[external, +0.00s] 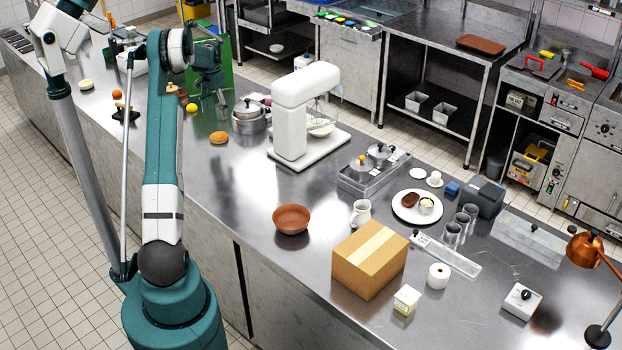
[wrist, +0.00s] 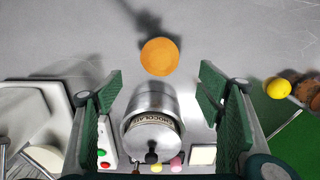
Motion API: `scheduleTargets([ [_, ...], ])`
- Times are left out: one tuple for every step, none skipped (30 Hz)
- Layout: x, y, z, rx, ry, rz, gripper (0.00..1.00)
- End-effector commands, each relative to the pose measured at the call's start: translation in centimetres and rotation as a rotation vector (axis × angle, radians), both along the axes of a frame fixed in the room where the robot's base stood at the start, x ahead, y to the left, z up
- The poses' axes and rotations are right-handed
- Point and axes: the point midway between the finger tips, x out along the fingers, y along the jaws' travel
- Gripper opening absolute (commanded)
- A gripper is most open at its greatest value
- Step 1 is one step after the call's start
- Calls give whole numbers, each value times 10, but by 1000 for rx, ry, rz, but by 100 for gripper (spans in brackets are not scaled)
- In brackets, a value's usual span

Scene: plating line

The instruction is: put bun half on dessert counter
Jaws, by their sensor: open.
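The bun half (external: 218,137) is a small round orange-brown piece lying on the steel counter (external: 330,190), in front of a lidded metal pot. In the wrist view the bun half (wrist: 160,56) lies on bare grey steel, ahead of my fingertips and centred between them. My gripper (external: 208,88) hangs over the back left part of the counter, beyond the bun half and apart from it. In the wrist view my gripper (wrist: 160,85) is open, with nothing held between its green pads. No mark shows which surface is the dessert counter.
The metal pot (external: 249,118), labelled chocolate, shows between and below my fingers in the wrist view (wrist: 152,122). A white stand mixer (external: 292,120) stands to its right. A green board (wrist: 295,140) and a yellow fruit (wrist: 278,89) lie at the wrist view's right. Steel around the bun is clear.

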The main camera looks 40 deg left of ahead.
Motion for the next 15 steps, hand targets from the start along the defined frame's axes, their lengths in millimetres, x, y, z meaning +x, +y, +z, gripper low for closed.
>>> scheduleTargets([
  [0, 0, 0, 0, 0, 0, 67],
  [0, 0, 0, 0, 0, 0, 67],
  [0, -1, 1, 0, 0, 0, 67],
  [0, -1, 1, 1, -1, 0, 67],
  [1, -2, 2, 1, -1, 0, 67],
  [1, -4, 4, 2, -2, 0, 67],
  [2, -6, 5, 3, -3, 0, 67],
  [3, -9, 7, 4, -4, -1, 67],
  [4, -13, 11, 6, -6, -1, 67],
  [5, -16, 14, 7, -8, -1, 67],
  [6, -20, 17, 9, -10, -1, 67],
  [7, -27, 22, 12, -13, -2, 67],
  [9, -32, 27, 14, -15, -3, 67],
  [10, -38, 31, 17, -19, -3, 67],
  [13, -47, 38, 21, -24, -2, 67],
])
